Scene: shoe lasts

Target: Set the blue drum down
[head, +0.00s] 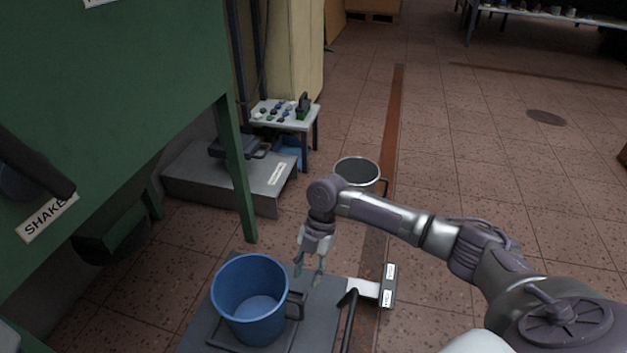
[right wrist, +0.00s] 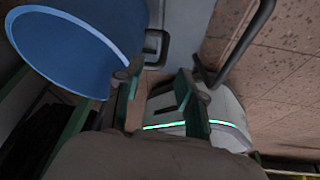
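The blue drum (head: 252,300) stands upright and open-topped on a dark grey platform (head: 322,300), at the bottom of the head view. I see no contents in it. Its dark side handle (head: 296,305) faces right. In the right wrist view the drum (right wrist: 65,50) fills the upper left, with the handle (right wrist: 158,46) beside it. My right gripper (head: 308,275) points down just behind and right of the drum, near the handle. Its fingers (right wrist: 158,82) are apart with nothing between them, and it appears clear of the handle. My left gripper is not in view.
A green machine (head: 110,110) with a SHAKE label rises at the left. A low grey platform (head: 225,175), a small table (head: 285,115) and a round white-rimmed vessel (head: 357,172) stand behind. A labelled post head (head: 389,286) is right of the drum.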

